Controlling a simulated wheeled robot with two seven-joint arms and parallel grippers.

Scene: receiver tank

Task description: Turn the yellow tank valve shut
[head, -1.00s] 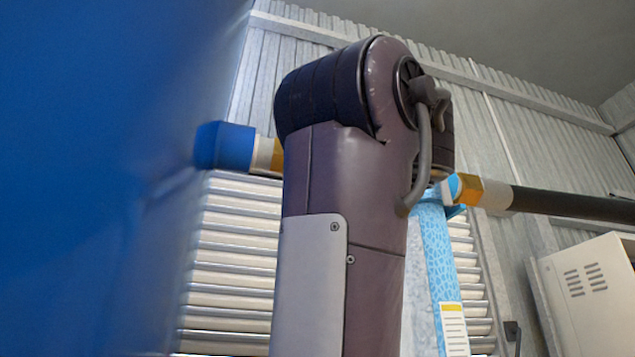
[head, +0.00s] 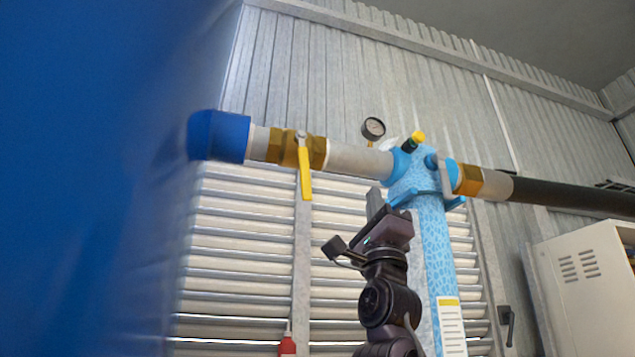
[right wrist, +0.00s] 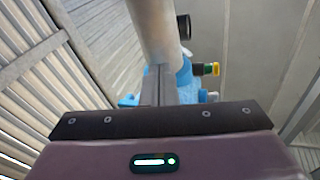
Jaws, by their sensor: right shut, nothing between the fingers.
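The yellow valve handle (head: 304,172) sits on a brass valve body (head: 283,148) in the pale pipe, left of centre in the head view. The handle hangs down, roughly crosswise to the pipe. My right gripper (head: 375,202) is shut and empty, pointing up, to the right of the handle and apart from it. In the right wrist view its closed fingers (right wrist: 157,85) point toward the pale pipe (right wrist: 153,32); contact cannot be told. The yellow handle is not seen in that view. My left gripper is not in view.
A large blue surface (head: 80,180) fills the left. The light-blue patterned column (head: 436,250) stands right of my right arm, with a gauge (head: 373,128) and a yellow-capped fitting (head: 417,138) near its top. A black pipe (head: 570,197) runs right, above a pale cabinet (head: 580,285).

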